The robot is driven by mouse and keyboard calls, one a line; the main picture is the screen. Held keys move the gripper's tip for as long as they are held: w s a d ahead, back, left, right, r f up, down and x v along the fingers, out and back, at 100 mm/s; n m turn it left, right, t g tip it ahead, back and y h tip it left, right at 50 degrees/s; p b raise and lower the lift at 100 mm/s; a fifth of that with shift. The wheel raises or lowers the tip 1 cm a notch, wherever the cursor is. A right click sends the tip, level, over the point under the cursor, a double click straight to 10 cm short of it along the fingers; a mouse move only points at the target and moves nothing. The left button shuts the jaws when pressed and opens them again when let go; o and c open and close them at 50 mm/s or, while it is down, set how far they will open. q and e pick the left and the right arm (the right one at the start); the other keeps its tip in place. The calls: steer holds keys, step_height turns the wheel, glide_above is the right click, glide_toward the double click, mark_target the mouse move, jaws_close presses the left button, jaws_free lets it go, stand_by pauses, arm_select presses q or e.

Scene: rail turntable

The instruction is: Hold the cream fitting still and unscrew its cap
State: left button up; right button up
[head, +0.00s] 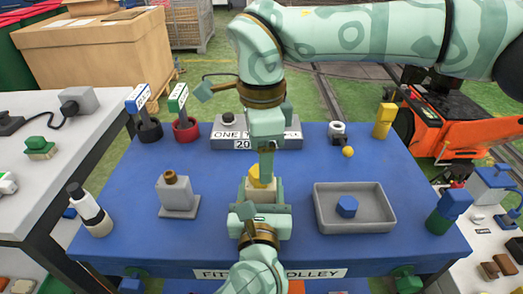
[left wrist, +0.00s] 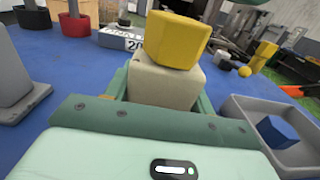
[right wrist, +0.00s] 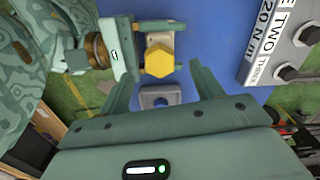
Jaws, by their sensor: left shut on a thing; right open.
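The cream fitting (left wrist: 160,84) is a block with a yellow hexagonal cap (left wrist: 176,40) on top. My left gripper (left wrist: 158,100) is shut on the fitting, one finger on each side of it. In the head view, the cap (head: 254,178) is partly hidden by my right gripper (head: 265,168), which comes down from above. In the right wrist view, my right gripper (right wrist: 162,82) is open, and the cap (right wrist: 159,61) shows between and beyond its fingers. I cannot tell whether a finger touches the cap.
A grey tray (head: 375,222) with a blue hexagonal piece (head: 347,206) stands to the right on the blue table (head: 120,195). A grey block with a brown top (head: 177,193) stands to the left. A labelled grey block (head: 290,133) is behind. A yellow block (head: 384,120) stands back right.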

steer(key=shift+m, duration=1.1)
steer(key=shift+f, duration=0.1)
steer(key=shift+f, duration=1.95)
steer(key=c, duration=1.3)
steer(key=shift+o, duration=0.2)
steer(key=shift+n, duration=0.7)
